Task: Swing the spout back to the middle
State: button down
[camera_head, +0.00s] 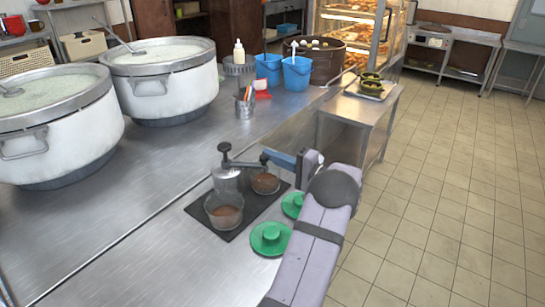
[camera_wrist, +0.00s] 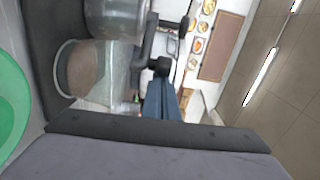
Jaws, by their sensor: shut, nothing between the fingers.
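A metal canister (camera_head: 228,179) with a dark top stands on a black mat (camera_head: 243,228). Its dark spout (camera_head: 243,164) points right in the head view, with its outer end near or above the farther glass of brown contents (camera_head: 266,184). The nearer glass (camera_head: 223,211) stands in front of the canister. My gripper (camera_head: 270,156) is shut, with its blue fingers at the spout's outer end; contact is unclear.
Two green saucer-like pieces (camera_head: 270,239) (camera_head: 292,204) lie right of the mat, close to my arm. Two big white stockpots (camera_head: 165,85) (camera_head: 50,145) stand at left. Blue buckets (camera_head: 296,74) stand behind. The steel counter left of the canister is clear.

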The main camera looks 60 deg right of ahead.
jog(key=shift+s+a+m+h+b, duration=0.25)
jog(key=shift+a+m+h+b, duration=0.15)
jog(key=shift+h+b, duration=0.1)
dwell(0.4)
jog(key=a+m+h+b, duration=0.1)
jog(key=b, duration=0.1)
jog(key=s+a+m+h+b, duration=0.1)
jog(key=a+h+b, duration=0.1)
jog(key=shift+s+f+g, duration=0.15)
jog(key=shift+f+g, duration=0.05)
jog(key=shift+g, duration=0.1)
jog(key=shift+s+a+r+b, duration=0.1)
jog(key=shift+s+a+b, duration=0.1)
jog(key=shift+a+b, duration=0.7)
jog(key=shift+s+a+r+b, duration=0.15)
jog(key=shift+a+b, duration=0.5)
jog(key=shift+b, duration=0.35)
jog(key=b, duration=0.3)
send_near(266, 162)
jog(key=shift+s+a+r, duration=0.2)
jog(key=shift+s+a, duration=0.95)
jog(key=shift+a, duration=0.1)
